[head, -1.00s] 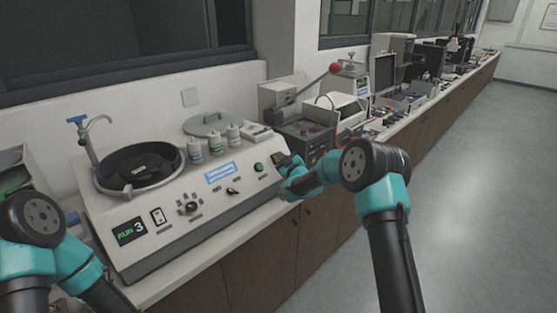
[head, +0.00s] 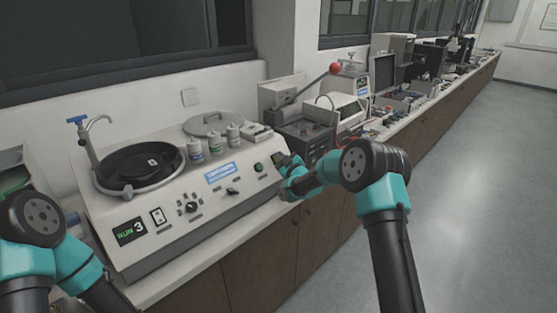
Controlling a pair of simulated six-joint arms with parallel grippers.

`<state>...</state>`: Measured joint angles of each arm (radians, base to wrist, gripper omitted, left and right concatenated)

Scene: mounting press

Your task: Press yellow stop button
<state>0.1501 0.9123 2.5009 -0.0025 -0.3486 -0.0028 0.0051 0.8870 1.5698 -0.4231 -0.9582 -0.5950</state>
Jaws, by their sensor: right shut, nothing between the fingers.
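The grinding machine (head: 215,210) stands on the bench, with a sloped front panel. Its display (head: 131,231) reads RUN 3. A round green button (head: 259,167) sits near the panel's right end. I see no yellow stop button; my right gripper covers the panel just right of the green button and may hide it. My right gripper (head: 279,158) is shut and empty, at the panel's right end. I cannot tell whether it touches the panel. My left arm shows at the lower left, but its gripper is out of view.
A black bowl (head: 112,181) with a tap (head: 84,128) is on the machine's left. Several white bottles (head: 214,141) and a grey lid (head: 209,122) stand on its top. A machine with a red-knobbed lever (head: 335,69) is behind. The floor at right is clear.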

